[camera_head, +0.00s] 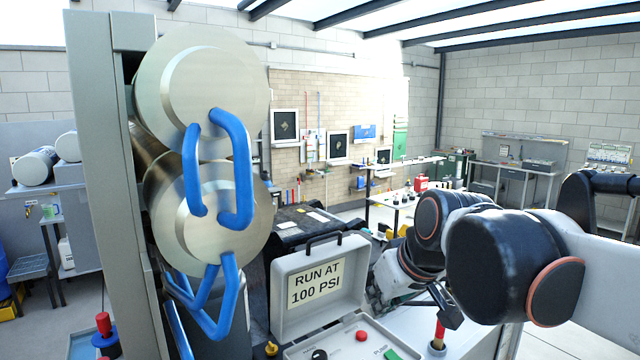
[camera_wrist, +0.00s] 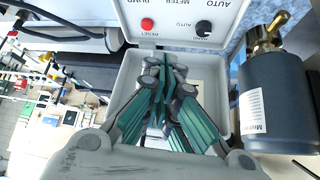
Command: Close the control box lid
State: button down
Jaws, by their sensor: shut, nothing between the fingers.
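The grey control box lid (camera_head: 345,262) stands open and upright in the head view, with a black handle on top and a "RUN AT 100 PSI" label inside. The box's panel (camera_head: 335,349) below it has a red button and a black knob; it also shows upside down in the wrist view (camera_wrist: 175,12). My gripper (camera_head: 374,292) is beside the lid's right edge, partly hidden in the head view. In the wrist view my gripper (camera_wrist: 164,68) is shut and empty, in front of the pale lid (camera_wrist: 126,82). I cannot tell whether it touches the lid.
Large metal membrane tubes (camera_head: 205,85) with blue pipe loops stand left of the box. A dark cylinder (camera_wrist: 278,105) with a brass fitting is close to the box in the wrist view. A red-handled valve (camera_head: 438,335) stands right of the panel.

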jog(key=w+a+r+n+y+p, duration=0.1)
jog(key=w+a+r+p, duration=0.25)
jog(key=r, duration=0.25)
jog(key=w+a+r+n+p, duration=0.1)
jog(key=w+a+r+p, duration=0.1)
jog(key=w+r+p, duration=0.4)
jog(key=w+a+r+n+y+p, duration=0.1)
jog(key=w+a+r+p, duration=0.15)
jog(key=r, duration=0.45)
jog(key=p, duration=0.4)
send_over(321, 247)
jog(key=f, duration=0.8)
jog(key=shift+w+a+f, duration=0.25)
jog(key=shift+w, duration=0.05)
jog(key=shift+s+d+g, duration=0.2)
jog(key=shift+s+g, duration=0.1)
jog(key=shift+w+f, duration=0.1)
jog(key=shift+f, duration=0.2)
jog(key=shift+r, duration=0.1)
